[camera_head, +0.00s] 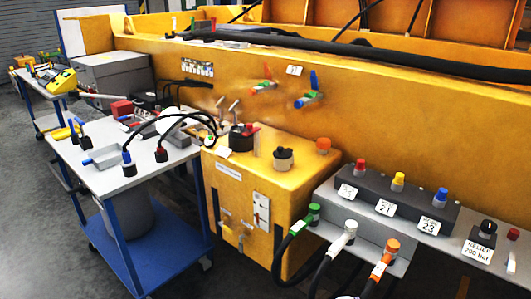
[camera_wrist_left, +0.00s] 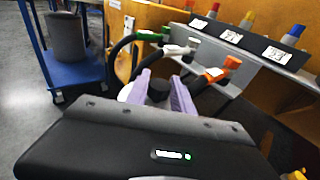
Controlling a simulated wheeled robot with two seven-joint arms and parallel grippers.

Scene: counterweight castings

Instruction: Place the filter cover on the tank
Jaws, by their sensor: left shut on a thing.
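The yellow tank (camera_head: 240,185) stands in the middle of the head view. On its top are a black round fitting with a clear rim (camera_head: 283,160), an orange cap (camera_head: 323,146) and a dark fitting with a red part (camera_head: 242,138). In the left wrist view, my left gripper (camera_wrist_left: 160,88) has its two pale purple fingers shut on a dark round knob. A pale rounded edge beside the fingers appears to belong to the held filter cover (camera_wrist_left: 125,92); most of it is hidden. Neither gripper is in the head view.
A blue cart (camera_head: 120,170) with tools and black hoses stands left of the tank. A grey valve block (camera_head: 385,200) with coloured caps is at the right. Green, white and orange hose connectors (camera_head: 345,235) stick out in front of it. Open floor lies at the lower left.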

